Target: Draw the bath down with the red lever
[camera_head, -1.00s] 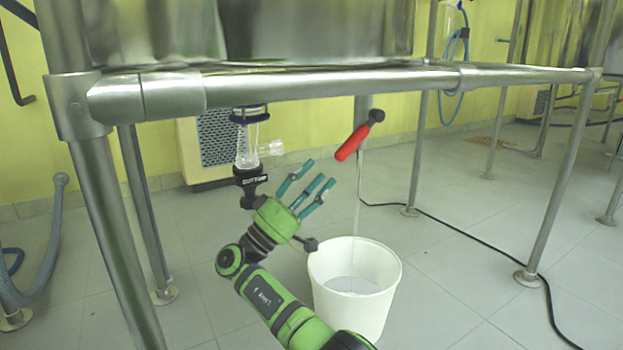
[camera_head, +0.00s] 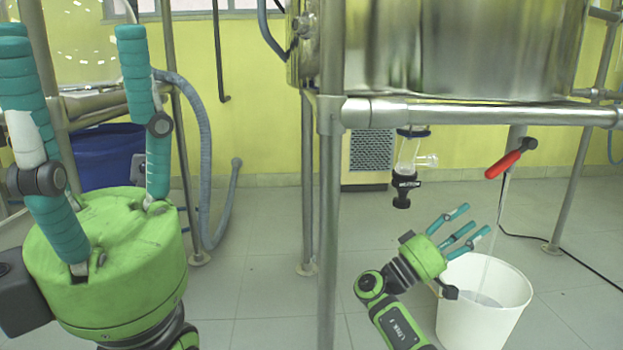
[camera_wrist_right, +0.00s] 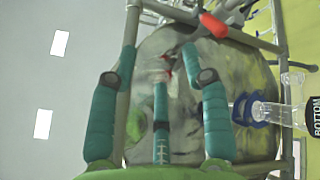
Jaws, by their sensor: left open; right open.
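The red lever (camera_head: 503,165) sits on a valve under the steel bath (camera_head: 470,50), tilted with its red end down to the left. A thin stream falls below it into a white bucket (camera_head: 485,312) on the floor. My right gripper (camera_head: 470,222) is open and empty, below and left of the lever, apart from it in the head view. In the right wrist view the lever (camera_wrist_right: 213,25) shows beyond the open fingers (camera_wrist_right: 165,75). My left gripper (camera_head: 75,60) is open and empty, large at the left of the head view.
A glass outlet with a black "BOTTOM" fitting (camera_head: 403,185) hangs left of the lever; it also shows in the wrist view (camera_wrist_right: 290,110). A steel frame leg (camera_head: 328,220) stands between my arms. A blue tub (camera_head: 100,157) and grey hose (camera_head: 205,150) are at left.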

